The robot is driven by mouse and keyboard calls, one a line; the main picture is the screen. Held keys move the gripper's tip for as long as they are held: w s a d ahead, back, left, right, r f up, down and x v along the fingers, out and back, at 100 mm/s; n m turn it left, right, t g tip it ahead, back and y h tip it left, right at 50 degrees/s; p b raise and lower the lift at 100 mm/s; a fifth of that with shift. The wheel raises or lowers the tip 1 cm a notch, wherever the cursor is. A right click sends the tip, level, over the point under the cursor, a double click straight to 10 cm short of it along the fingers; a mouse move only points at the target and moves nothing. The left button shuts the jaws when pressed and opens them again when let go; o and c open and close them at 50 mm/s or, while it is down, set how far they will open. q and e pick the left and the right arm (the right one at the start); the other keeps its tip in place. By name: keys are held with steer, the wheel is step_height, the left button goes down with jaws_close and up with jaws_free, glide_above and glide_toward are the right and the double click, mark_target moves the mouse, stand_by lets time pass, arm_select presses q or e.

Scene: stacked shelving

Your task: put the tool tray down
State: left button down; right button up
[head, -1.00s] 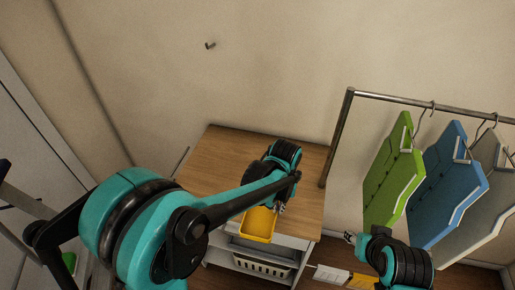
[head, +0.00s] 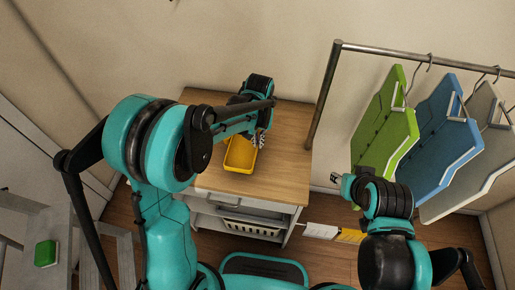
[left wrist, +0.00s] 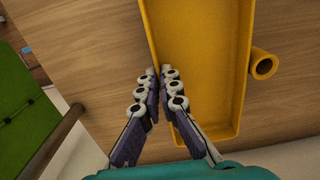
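The yellow tool tray (head: 240,154) is over the front part of the wooden tabletop and looks level. I cannot tell for certain whether it touches the top. My left gripper (head: 259,141) is at the tray's right side in the head view. In the left wrist view the tray (left wrist: 200,60) fills the upper middle, and my left gripper (left wrist: 164,73) has its fingers closed together on the tray's side wall. The tray looks empty where it shows. My right gripper (head: 344,183) is away from the tray, in front of the hanging boards; its fingers are too small to read.
The wooden-topped cabinet (head: 285,165) has bare top right of the tray. A white basket (head: 252,228) sits on its lower shelf. A metal rail (head: 400,56) holds green (head: 385,130), blue (head: 440,135) and grey (head: 480,150) boards at the right. A ladder-like stand is at the left.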

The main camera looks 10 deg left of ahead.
arm_select(q)
step_height(320, 180, down, 4)
steer(key=shift+f+b, duration=0.1)
steer(key=shift+b, duration=0.7)
steer(key=c, duration=2.1)
jaws_free()
steer(key=shift+f, duration=0.1)
steer(key=shift+c, duration=0.2)
steer(key=o, duration=0.4)
